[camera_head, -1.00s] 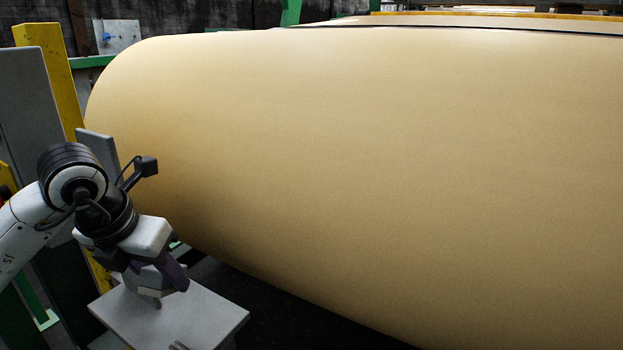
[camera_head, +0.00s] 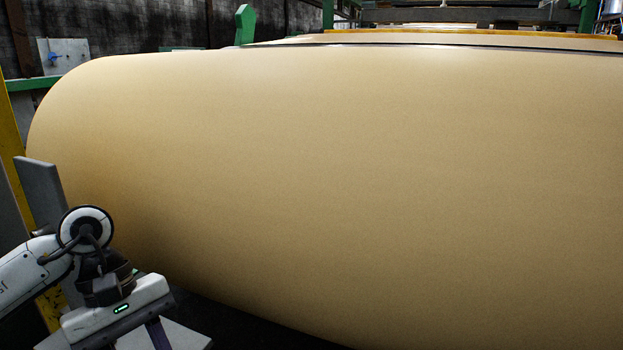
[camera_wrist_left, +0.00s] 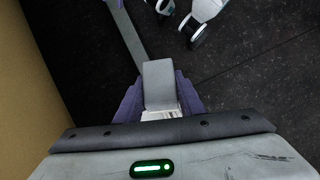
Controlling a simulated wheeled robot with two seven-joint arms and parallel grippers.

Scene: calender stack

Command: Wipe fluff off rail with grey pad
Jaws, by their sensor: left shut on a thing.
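My left gripper (camera_head: 157,334) is at the lower left of the head view, pointing down with one purple finger showing, beside the big tan roll. In the left wrist view the purple fingers of the left gripper (camera_wrist_left: 158,98) are shut on either side of a grey pad (camera_wrist_left: 158,84). A narrow grey strip (camera_wrist_left: 126,32) runs from the top edge toward the pad; I cannot tell whether it is the rail or whether the pad touches it. I see no fluff.
The tan roll (camera_head: 330,180) fills most of the head view. A grey upright plate (camera_head: 40,188) and a yellow post (camera_head: 12,145) stand left of it. A light grey flat top (camera_head: 188,338) lies under the gripper. Dark floor (camera_wrist_left: 255,75) is open in the wrist view.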

